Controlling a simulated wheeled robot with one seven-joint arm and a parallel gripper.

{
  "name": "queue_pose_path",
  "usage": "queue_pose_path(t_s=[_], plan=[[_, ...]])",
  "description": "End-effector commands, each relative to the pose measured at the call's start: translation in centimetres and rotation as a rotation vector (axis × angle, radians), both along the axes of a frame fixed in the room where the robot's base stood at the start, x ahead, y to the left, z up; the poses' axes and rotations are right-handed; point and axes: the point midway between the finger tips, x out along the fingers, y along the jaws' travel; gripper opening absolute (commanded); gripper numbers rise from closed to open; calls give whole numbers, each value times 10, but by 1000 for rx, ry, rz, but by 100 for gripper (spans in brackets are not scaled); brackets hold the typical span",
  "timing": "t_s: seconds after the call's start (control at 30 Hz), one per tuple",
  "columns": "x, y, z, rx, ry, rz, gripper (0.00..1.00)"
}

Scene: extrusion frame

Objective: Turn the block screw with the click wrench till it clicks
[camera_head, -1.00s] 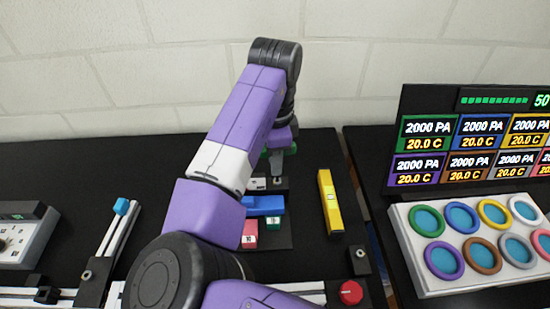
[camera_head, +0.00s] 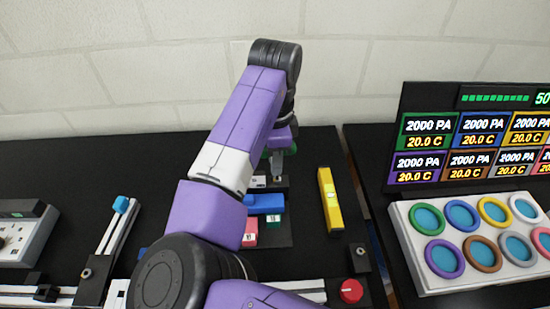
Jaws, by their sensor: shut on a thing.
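My gripper (camera_head: 277,163) is behind my purple and white forearm, near the back of the black table. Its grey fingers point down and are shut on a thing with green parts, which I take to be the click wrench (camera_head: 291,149). Most of the wrench is hidden. Just below the fingertips is a small dark block with a light round spot on top, which seems to be the block screw (camera_head: 279,181). I cannot tell whether the wrench touches the screw.
Blue (camera_head: 265,204), pink (camera_head: 250,239) and green pieces lie in front of the gripper. A yellow bar (camera_head: 330,200) lies to the right. A red knob (camera_head: 351,291) is at the front. A rail with a blue cap (camera_head: 121,205) is left. A display and a ring panel (camera_head: 465,285) stand right.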

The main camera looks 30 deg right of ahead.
Motion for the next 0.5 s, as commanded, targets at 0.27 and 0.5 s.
queue_pose_path(t_s=[0.27,0.5], plan=[[0,0,-3,0,0,0,0],[0,0,-6,0,0,0,0]])
